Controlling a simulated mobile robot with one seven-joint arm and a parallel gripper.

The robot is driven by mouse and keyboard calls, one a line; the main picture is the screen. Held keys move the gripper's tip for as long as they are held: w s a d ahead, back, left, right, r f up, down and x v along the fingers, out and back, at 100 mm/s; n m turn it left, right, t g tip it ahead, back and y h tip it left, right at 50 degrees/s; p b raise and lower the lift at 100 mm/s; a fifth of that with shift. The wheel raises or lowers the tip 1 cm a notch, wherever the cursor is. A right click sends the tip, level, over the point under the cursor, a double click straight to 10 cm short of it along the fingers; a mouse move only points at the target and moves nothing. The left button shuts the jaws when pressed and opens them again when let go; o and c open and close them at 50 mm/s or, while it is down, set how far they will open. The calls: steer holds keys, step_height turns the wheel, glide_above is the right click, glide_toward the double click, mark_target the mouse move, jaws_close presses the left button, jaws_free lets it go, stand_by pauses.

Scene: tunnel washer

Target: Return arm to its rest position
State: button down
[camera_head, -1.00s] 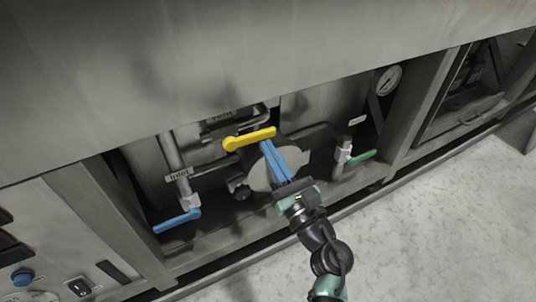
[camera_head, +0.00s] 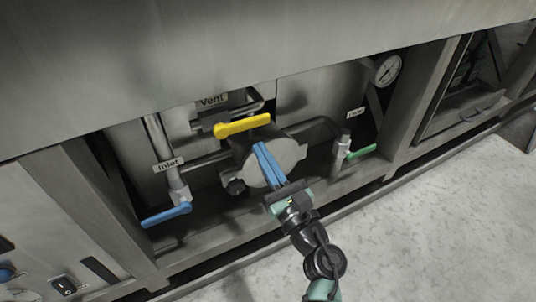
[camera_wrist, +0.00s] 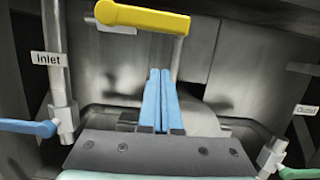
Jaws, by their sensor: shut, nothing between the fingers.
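My gripper (camera_head: 259,150) has long blue fingers that are shut with nothing between them. In the head view it is in front of a round grey cover (camera_head: 288,160), with the fingertips just below the yellow vent handle (camera_head: 243,126). In the wrist view the blue fingers (camera_wrist: 161,75) point up toward the yellow handle (camera_wrist: 140,17). I cannot tell from the views whether the tips touch anything. My arm reaches in from the bottom of the head view.
A blue handle (camera_head: 167,214) is on the inlet pipe at left. A green handle (camera_head: 361,152) is on a pipe at right. A gauge (camera_head: 388,69) hangs above it. Steel frame posts (camera_head: 413,110) edge the opening. Open floor (camera_head: 440,230) lies at lower right.

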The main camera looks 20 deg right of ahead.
steer(key=p+v, duration=0.2)
steer(key=v, duration=0.8)
steer(key=w+a+r+m+t+h+p, duration=0.1)
steer(key=r+m+t+h+p, duration=0.15)
steer(key=r+m, duration=0.7)
steer(key=w+r+m+t+h+p, duration=0.1)
steer(key=w+r+m+h+p, duration=0.2)
steer(key=r, duration=1.2)
steer(key=a+r+m+t+h+p, duration=0.1)
steer(key=r+m+t+h+p, duration=0.15)
steer(key=r+m, duration=0.8)
steer(key=s+a+r+m+y+p, duration=0.25)
steer(key=a+r+m, duration=0.25)
steer(key=r, duration=0.4)
steer(key=s+a+r+m+y+p, duration=0.2)
steer(key=s+a+r+m, duration=0.15)
steer(key=a+r, duration=0.45)
steer(key=s+a+r+m+y+p, duration=0.25)
steer(key=r+m, duration=0.25)
steer(key=r, duration=0.6)
step_height(320, 180, up, 37)
steer(key=w+p, duration=0.1)
steer(key=p, duration=3.5)
steer(key=shift+a+t+p, duration=0.3)
steer(key=shift+a, duration=0.15)
steer(key=shift+w, duration=0.1)
